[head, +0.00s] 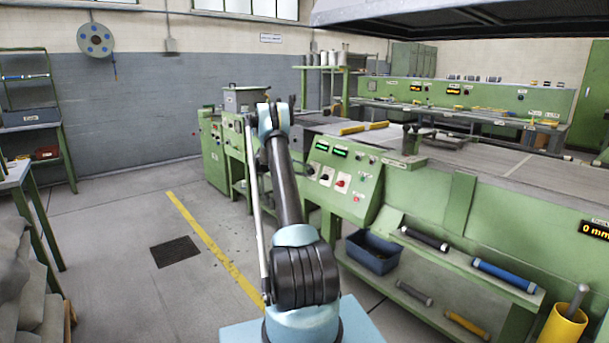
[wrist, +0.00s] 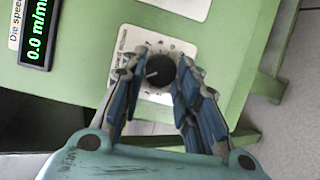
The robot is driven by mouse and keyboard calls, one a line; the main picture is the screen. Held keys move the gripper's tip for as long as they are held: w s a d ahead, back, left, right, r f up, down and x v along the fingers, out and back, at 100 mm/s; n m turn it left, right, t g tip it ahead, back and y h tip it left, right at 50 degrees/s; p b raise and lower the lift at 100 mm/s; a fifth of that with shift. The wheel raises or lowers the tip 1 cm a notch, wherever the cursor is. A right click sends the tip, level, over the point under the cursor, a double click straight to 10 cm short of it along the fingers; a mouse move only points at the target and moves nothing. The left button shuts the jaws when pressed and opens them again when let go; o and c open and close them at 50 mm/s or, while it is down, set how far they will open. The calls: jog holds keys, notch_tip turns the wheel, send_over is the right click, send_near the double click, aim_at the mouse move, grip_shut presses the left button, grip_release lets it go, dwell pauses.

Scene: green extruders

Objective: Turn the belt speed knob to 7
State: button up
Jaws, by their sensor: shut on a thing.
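In the wrist view a round black knob (wrist: 159,71) sits on a white dial plate (wrist: 131,39) on a green panel. A light mark on the knob's face points left and slightly down in the picture. The plate's small print and numbers are too small or too covered to read. My gripper (wrist: 158,76) has its blue-padded fingers closed around the knob, one on each side. In the head view my arm hides the gripper and this knob.
A green-lit display (wrist: 38,35) reading 0.0 m/min, beside a "Die speed" label (wrist: 15,24), is left of the knob. In the head view a sloped green control panel (head: 368,199) stands right of my arm, above a blue bin (head: 373,251). Floor to the left is open.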

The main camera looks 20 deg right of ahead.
jog(key=m+y, duration=0.1)
jog(key=m, duration=0.3)
jog(key=shift+s+d+r+y, duration=0.1)
jog(key=shift+s+y, duration=0.05)
jog(key=shift+y, duration=0.25)
jog(key=m, duration=0.2)
jog(key=m+t+y, duration=0.1)
jog(key=m, duration=0.1)
jog(key=shift+s+d+r, duration=0.1)
jog(key=shift+r, duration=0.05)
jog(key=m+t+y, duration=0.1)
jog(key=m, duration=0.2)
jog(key=shift+s+r+m+t, duration=0.1)
jog(key=shift+m+t, duration=0.2)
jog(key=shift+t, duration=0.1)
jog(key=shift+s+d+m+t+y, duration=0.15)
jog(key=shift+m+t+y, duration=0.5)
jog(key=shift+m, duration=0.95)
jog(key=o, duration=1.1)
jog(key=shift+r, duration=0.1)
